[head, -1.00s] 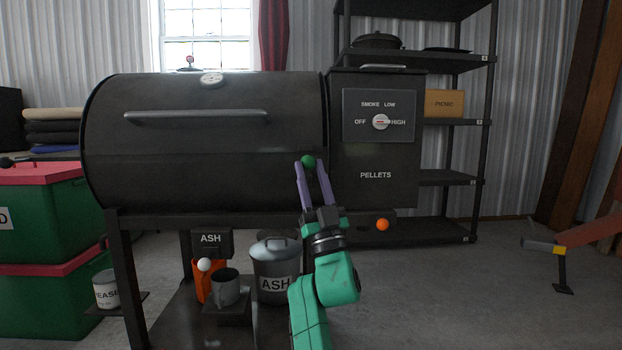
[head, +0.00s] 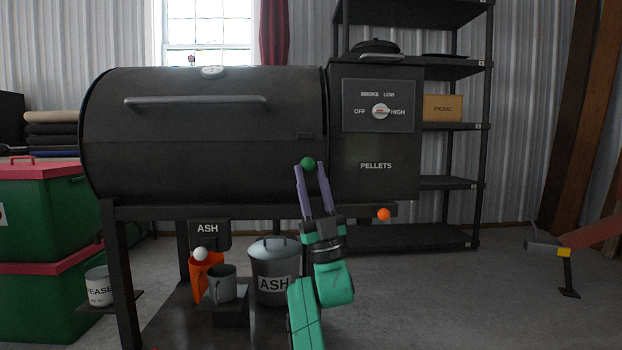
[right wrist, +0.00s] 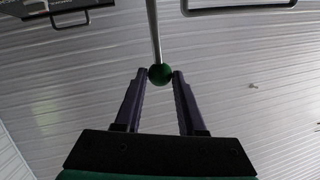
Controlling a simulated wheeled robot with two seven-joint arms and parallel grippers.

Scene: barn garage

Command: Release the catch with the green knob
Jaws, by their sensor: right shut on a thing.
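The green knob (head: 308,164) is a small ball in front of the smoker's barrel (head: 200,150), near its right end. In the right wrist view the knob (right wrist: 160,74) sits at the end of a thin grey rod (right wrist: 154,30). My right gripper (head: 309,168) reaches up from below and is shut on the knob, with a purple finger on either side. The right gripper's fingertips (right wrist: 160,76) also show in the wrist view, touching the ball's sides. The catch itself cannot be made out. My left gripper is not in view.
An orange knob (head: 384,214) is low right, below the pellet hopper (head: 375,185). Below the barrel are a grey ash bin (head: 275,265), a white knob (head: 201,254), an orange scoop-like piece (head: 199,280) and a grey mug (head: 222,285). Open floor lies to the right.

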